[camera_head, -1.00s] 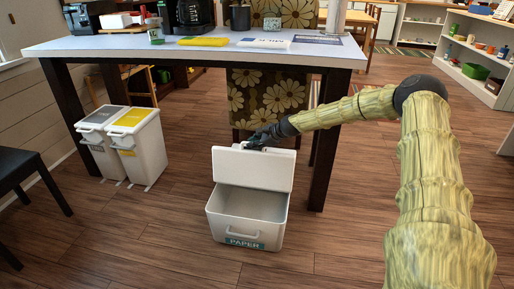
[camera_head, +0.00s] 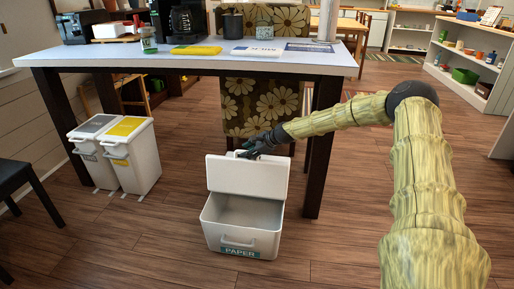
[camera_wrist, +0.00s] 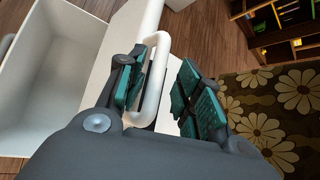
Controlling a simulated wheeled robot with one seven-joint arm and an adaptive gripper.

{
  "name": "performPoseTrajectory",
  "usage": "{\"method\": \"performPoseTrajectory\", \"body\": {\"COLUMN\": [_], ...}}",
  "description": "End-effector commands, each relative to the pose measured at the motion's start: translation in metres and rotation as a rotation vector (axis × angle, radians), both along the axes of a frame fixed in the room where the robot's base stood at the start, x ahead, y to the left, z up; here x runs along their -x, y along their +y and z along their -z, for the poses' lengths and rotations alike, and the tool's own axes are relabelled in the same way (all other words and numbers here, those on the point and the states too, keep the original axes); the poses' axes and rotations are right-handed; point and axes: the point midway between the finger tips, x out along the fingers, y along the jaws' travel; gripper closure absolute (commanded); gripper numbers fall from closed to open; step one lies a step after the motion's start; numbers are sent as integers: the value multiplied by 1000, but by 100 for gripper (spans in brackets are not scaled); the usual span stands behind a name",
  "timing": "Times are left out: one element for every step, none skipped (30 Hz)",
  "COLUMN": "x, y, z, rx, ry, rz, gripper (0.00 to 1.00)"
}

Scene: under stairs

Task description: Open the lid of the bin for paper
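The white paper bin (camera_head: 240,228) stands on the floor in front of the table, with a PAPER label on its front. Its lid (camera_head: 247,178) is raised nearly upright at the back, and the inside looks empty. My gripper (camera_head: 254,150) is at the lid's top edge in the head view. In the wrist view, my gripper (camera_wrist: 163,86) has its teal-padded fingers apart on either side of the white lid handle (camera_wrist: 153,85). The handle lies close to the left finger, with a gap to the right finger. The bin's hollow (camera_wrist: 50,65) shows at left.
Two white bins with a grey lid (camera_head: 96,125) and a yellow lid (camera_head: 127,127) stand to the left. A table (camera_head: 120,59) is behind the paper bin, with a flower-patterned chair (camera_head: 262,100) there. A dark chair (camera_head: 20,180) is at far left. Floor at front is clear.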

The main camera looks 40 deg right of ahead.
Motion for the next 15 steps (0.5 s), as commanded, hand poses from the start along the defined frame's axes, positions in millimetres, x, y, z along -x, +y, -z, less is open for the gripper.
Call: {"method": "performPoseTrajectory", "body": {"x": [2,3,5,7,8,10,12,14,17,18,20,22,24,26,28], "y": [-1,-2,-2,-3,-4,-5,-6,-6,-7,-7,-8,-9,-10,-11,-12], "z": [-3,-4,-6,-7,-9,-12,-13,-14,-17,-18,-20,-23,-24,-25,-28], "rx": [0,0,0,-1,-1,-1,-1,-1,-1,-2,-1,-1,-1,0,0], "ry": [-1,-1,-1,-1,-1,-2,-2,-2,-2,-2,-1,-3,-3,-2,-3], "rz": [0,0,0,1,1,1,1,2,1,0,1,0,0,1,0], "gripper": [65,65,65,65,65,65,65,65,65,65,65,65,65,65,65]}}
